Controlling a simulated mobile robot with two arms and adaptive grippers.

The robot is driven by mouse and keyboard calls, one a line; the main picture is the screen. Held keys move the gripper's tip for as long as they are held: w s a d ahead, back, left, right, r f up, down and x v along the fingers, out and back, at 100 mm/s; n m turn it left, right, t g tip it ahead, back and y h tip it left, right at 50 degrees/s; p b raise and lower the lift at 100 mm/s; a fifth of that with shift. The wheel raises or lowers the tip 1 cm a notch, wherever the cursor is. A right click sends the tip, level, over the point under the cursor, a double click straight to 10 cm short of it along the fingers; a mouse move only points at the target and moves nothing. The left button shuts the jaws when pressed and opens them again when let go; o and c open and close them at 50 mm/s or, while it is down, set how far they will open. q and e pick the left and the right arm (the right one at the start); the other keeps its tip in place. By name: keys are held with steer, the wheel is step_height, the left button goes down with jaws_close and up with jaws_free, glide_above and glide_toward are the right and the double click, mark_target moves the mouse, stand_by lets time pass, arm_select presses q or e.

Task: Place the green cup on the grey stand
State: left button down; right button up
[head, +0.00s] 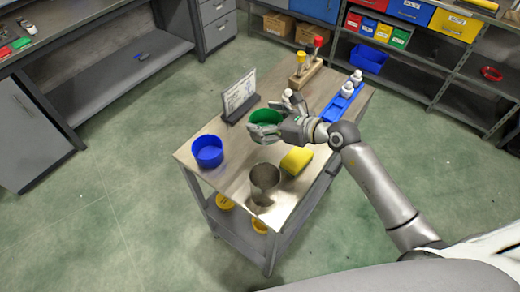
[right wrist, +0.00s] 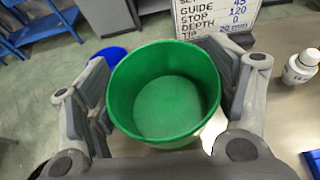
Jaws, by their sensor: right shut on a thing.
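My left gripper is not in view.
Behind are a sign (head: 239,97), a wooden block with coloured knobs (head: 305,73) and a blue tray (head: 340,107) with white bottles. Bare cart top lies left of the stand.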

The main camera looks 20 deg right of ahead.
step_height(320, 180, down, 5)
steer(key=shift+s+r, duration=0.1)
step_height(320, 180, down, 4)
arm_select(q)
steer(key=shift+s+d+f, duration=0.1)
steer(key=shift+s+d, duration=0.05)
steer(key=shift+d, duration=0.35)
arm_select(e)
steer(key=shift+f, duration=0.35)
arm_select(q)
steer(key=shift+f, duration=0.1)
arm_select(e)
steer(key=shift+f, duration=0.15)
steer(key=o, duration=1)
